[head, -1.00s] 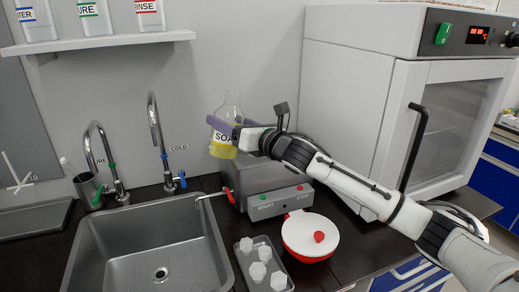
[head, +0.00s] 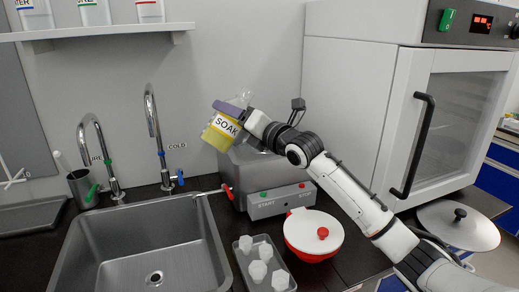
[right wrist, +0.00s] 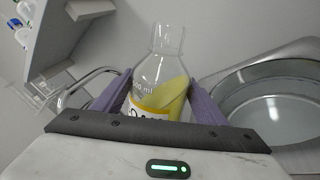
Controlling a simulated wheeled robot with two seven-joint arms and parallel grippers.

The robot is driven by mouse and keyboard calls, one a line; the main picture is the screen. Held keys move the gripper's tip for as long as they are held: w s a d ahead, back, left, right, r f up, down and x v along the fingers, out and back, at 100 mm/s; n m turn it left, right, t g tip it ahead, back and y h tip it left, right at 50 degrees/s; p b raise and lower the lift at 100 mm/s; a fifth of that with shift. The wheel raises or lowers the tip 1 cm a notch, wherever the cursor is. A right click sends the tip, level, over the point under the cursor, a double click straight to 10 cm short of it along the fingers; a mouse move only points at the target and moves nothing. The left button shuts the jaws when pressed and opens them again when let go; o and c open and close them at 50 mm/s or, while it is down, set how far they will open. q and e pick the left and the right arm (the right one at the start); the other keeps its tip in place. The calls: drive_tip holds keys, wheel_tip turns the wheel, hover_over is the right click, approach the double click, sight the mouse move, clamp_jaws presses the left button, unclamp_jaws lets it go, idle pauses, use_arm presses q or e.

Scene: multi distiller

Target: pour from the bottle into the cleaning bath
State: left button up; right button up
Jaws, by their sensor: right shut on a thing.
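The clear bottle (head: 223,126) has a "SOAK" label and yellow liquid inside. My right gripper (head: 232,108) is shut on it and holds it tilted above the cleaning bath. The bottle (right wrist: 160,85) also shows between the purple fingers of my right gripper (right wrist: 158,97) in the right wrist view, its neck open. The grey cleaning bath (head: 280,201) has START and STOP buttons on its front. In the right wrist view its open round basin (right wrist: 268,107) lies to the right of the bottle. No stream of liquid shows. My left gripper is not in view.
The sink (head: 152,250) with two taps is left of the bath.

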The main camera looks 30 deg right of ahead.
drive_tip(key=shift+s+r+m, duration=0.1)
drive_tip(key=shift+m, duration=0.2)
drive_tip(key=shift+a, duration=0.1)
drive_tip(key=shift+f+b, duration=0.2)
drive_tip(key=shift+b, duration=0.1)
drive_tip(key=shift+a+f+m, duration=0.15)
drive_tip(key=shift+f+m, duration=0.25)
drive_tip(key=shift+m, duration=0.1)
drive_tip(key=shift+f+m+b, duration=0.3)
drive_tip(key=shift+b, duration=0.1)
idle(0.3)
drive_tip(key=shift+m, duration=0.4)
idle(0.4)
drive_tip(key=shift+a+m+p, duration=0.2)
drive_tip(key=shift+m+p, duration=0.1)
drive_tip(key=shift+a+f+m+h+p, duration=0.1)
drive_tip(key=shift+f+m+h+p, duration=0.05)
drive_tip(key=shift+m+p, duration=0.35)
drive_tip(key=shift+f+m+h+p, duration=0.15)
drive_tip(key=shift+m+p, duration=0.2)
drive_tip(key=shift+m, duration=0.25)
idle(1.2)
drive_tip(key=shift+d+f+m, duration=0.1)
drive_tip(key=shift+d+m, duration=0.45)
drive_tip(key=shift+m, duration=0.35)
idle(1.0)
